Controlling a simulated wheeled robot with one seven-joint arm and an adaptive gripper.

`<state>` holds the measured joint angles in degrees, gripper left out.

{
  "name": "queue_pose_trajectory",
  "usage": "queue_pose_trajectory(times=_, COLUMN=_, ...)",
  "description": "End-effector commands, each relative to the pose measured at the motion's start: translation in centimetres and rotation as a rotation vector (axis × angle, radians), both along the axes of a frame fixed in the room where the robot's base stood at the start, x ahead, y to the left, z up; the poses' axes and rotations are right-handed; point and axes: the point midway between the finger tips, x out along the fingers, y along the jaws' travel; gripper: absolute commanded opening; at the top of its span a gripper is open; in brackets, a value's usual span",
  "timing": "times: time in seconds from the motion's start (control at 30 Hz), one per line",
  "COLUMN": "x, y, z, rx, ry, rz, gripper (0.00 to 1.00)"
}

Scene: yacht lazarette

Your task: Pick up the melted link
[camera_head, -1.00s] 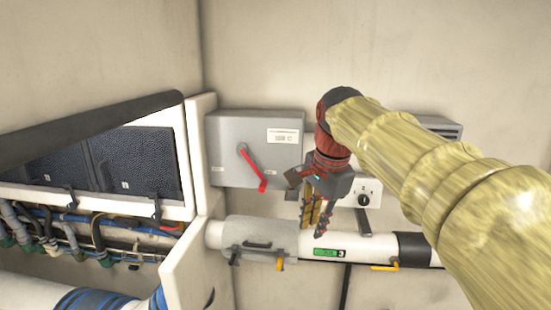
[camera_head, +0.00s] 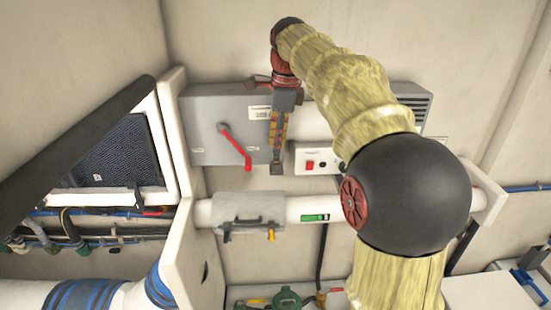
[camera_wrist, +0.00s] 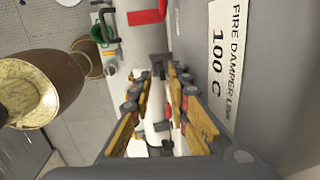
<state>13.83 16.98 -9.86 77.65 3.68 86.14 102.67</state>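My gripper (camera_head: 277,165) points down in front of the grey box (camera_head: 215,110) on the back wall. In the wrist view the two yellow-and-dark fingers (camera_wrist: 167,66) stand a little apart, with the white pipe showing between them. I see nothing held, though the tips are small and dark. The box carries a label (camera_wrist: 224,60) reading "FIRE DAMPER LINK 100 C", close to the right of the fingers. The red lever (camera_head: 235,147) is left of the gripper. I cannot pick out the melted link in either view; the gripper and arm cover part of the box.
A white pipe (camera_head: 285,207) with a grey hinged clamp (camera_head: 247,206) runs below the box. A switch panel (camera_head: 316,158) sits right of the fingers. White panelling and hoses crowd the left. A louvred grey unit (camera_head: 413,105) is behind my arm.

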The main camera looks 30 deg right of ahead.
Motion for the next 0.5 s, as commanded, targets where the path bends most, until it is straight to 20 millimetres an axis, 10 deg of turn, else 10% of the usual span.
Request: queue_pose_trajectory(times=0.5, x=0.7, y=0.1, z=-3.3, rx=-0.001, ry=-0.001, rz=0.001, gripper=0.18)
